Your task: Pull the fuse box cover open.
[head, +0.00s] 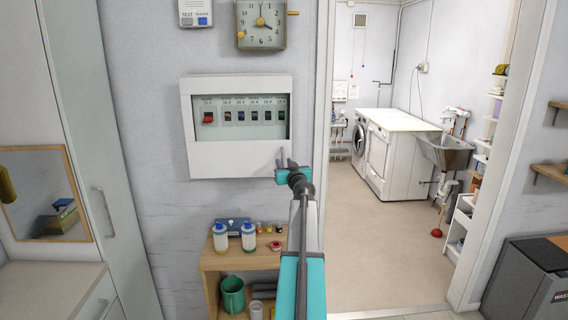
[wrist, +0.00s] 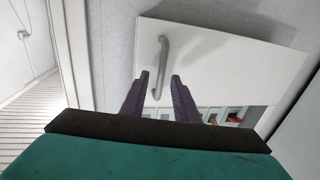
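The fuse box (head: 235,125) is a white, shallow box on the grey wall. A row of breakers, with a red switch at the left, shows in its window. Its cover (head: 225,163) looks shut. A grey bar handle sits at the cover's lower right in the head view, beside my gripper (head: 288,165). In the wrist view the handle (wrist: 164,48) stands out from the white cover (wrist: 215,62). My gripper (wrist: 158,82) is open there, one dark finger on either side of the handle's lower end. I cannot tell whether the fingers touch it.
A clock (head: 261,25) hangs above the box. A small wooden shelf unit (head: 210,262) with bottles stands below. A doorway to a laundry room opens just right of the box, and a tall cabinet (head: 95,130) stands at the left.

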